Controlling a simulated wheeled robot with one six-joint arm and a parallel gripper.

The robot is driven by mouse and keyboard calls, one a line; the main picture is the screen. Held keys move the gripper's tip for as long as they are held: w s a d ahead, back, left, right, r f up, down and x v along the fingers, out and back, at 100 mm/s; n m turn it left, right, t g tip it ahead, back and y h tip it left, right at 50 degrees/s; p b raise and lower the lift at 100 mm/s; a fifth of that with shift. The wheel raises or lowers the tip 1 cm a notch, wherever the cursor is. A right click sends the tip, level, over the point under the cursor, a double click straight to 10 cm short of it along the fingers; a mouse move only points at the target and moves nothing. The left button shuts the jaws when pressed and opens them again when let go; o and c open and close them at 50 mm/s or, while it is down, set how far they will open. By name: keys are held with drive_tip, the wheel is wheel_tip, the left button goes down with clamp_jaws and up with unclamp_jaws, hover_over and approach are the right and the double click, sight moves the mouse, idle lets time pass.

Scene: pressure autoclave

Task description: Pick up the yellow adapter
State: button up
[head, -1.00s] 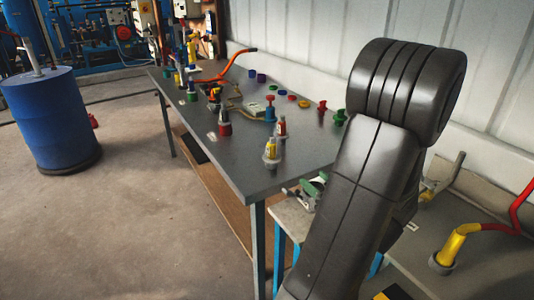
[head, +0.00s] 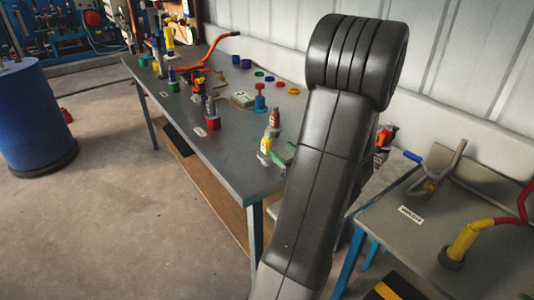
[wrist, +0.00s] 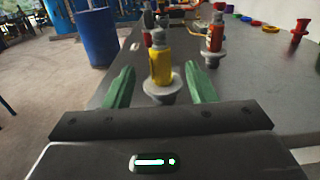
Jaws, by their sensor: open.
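The yellow adapter (wrist: 161,68) stands upright on a round grey base in the middle of the wrist view. My gripper (wrist: 160,84) is open, with one green finger on each side of it. A gap shows between the adapter and each finger. In the head view, the yellow adapter (head: 265,147) is near the front edge of the grey table (head: 232,160). Green finger parts of my gripper (head: 281,155) show just right of it. My dark arm hides the rest of the gripper there.
A red adapter (wrist: 216,35) on a grey base stands behind and right of the yellow one. A grey fitting with a red base (head: 212,122) stands farther left. Coloured rings lie at the back. A blue drum (head: 35,115) is on the floor.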

sight(270, 142)
drive_tip(key=p+x, duration=0.1)
drive_tip(key=x, duration=0.7)
drive_tip(key=shift+w, duration=0.1)
clamp_jaws()
